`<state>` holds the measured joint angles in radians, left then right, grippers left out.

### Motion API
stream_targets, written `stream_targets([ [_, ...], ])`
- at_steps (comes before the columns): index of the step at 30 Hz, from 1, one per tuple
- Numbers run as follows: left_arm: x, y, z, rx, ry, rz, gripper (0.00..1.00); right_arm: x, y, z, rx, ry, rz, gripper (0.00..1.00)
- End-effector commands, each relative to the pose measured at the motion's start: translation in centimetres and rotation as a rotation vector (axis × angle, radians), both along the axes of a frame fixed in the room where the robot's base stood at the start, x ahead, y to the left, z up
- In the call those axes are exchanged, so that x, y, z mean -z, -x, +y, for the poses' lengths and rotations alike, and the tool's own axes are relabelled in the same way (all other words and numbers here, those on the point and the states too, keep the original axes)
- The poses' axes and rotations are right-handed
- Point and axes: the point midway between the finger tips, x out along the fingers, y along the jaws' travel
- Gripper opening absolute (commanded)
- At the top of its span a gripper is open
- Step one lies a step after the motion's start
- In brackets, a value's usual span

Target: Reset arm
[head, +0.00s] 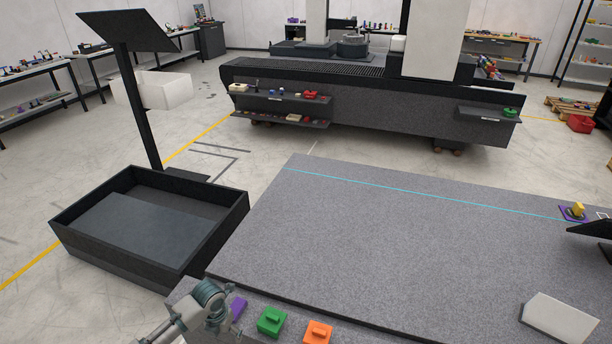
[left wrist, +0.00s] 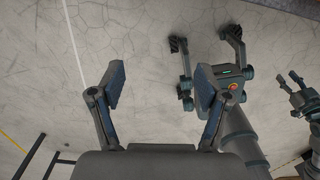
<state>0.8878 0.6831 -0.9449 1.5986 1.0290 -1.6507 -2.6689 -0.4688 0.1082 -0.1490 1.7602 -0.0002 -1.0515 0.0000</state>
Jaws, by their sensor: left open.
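My left gripper (head: 213,300) is at the bottom left of the head view, by the near left corner of the granite bed (head: 400,240). A purple piece (head: 238,308) lies right beside the gripper in the head view. A green piece (head: 271,321) and an orange piece (head: 318,332) lie further right on the near ledge. My right gripper does not show in the head view.
A black open bin (head: 70,235) on the floor is left of the bed. A white block (head: 560,318) lies at its right. A yellow piece on a purple base (head: 575,211) is beyond. In the left wrist view, jointed grey claw-like parts (left wrist: 232,87) show; I cannot tell whose.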

Motion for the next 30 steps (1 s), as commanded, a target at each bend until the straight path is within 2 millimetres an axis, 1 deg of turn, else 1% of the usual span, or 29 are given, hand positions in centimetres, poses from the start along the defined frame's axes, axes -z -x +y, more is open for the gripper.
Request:
stream_targets([
  [1,0.8,0.1,-0.3,-0.04,0.011,0.0,0.76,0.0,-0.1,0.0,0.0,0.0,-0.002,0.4],
  [5,2.6,0.3,-1.2,-0.171,0.039,-0.013,0.76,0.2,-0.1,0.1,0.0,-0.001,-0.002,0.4],
  [8,4.2,0.7,-2.3,-0.297,0.067,-0.023,0.76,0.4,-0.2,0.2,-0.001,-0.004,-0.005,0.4],
  [11,6.2,1.2,-3.4,-0.455,0.103,-0.03,0.76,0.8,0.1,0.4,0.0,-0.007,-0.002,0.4],
  [14,8.7,2.0,-4.6,-0.647,0.144,-0.03,0.76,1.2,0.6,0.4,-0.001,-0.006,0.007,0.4],
  [17,11.8,3.3,-5.7,-0.893,0.194,-0.02,0.76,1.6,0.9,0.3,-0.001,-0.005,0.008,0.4],
  [20,15.9,5.7,-6.6,-1.231,0.252,0.005,0.76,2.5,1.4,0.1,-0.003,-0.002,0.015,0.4],
  [21,17.8,7.1,-6.8,-1.393,0.275,0.022,0.76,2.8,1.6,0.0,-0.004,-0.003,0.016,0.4],
  [23,20.7,9.6,-6.8,-1.652,0.301,0.045,0.76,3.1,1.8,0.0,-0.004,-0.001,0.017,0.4],
  [24,22.6,11.5,-6.7,-1.827,0.314,0.061,0.76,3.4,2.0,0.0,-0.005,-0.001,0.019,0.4],
  [26,25.2,14.7,-6.4,-2.086,0.326,0.083,0.76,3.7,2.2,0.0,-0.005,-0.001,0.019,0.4],
  [27,26.9,17.0,-5.9,-2.253,0.327,0.091,0.76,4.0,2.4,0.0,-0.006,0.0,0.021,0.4],
  [29,29.2,20.7,-5.2,-2.49,0.322,0.099,0.76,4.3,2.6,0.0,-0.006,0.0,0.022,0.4],
  [30,30.4,23.2,-4.7,-2.632,0.316,0.097,0.76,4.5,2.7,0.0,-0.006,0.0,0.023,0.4],
])
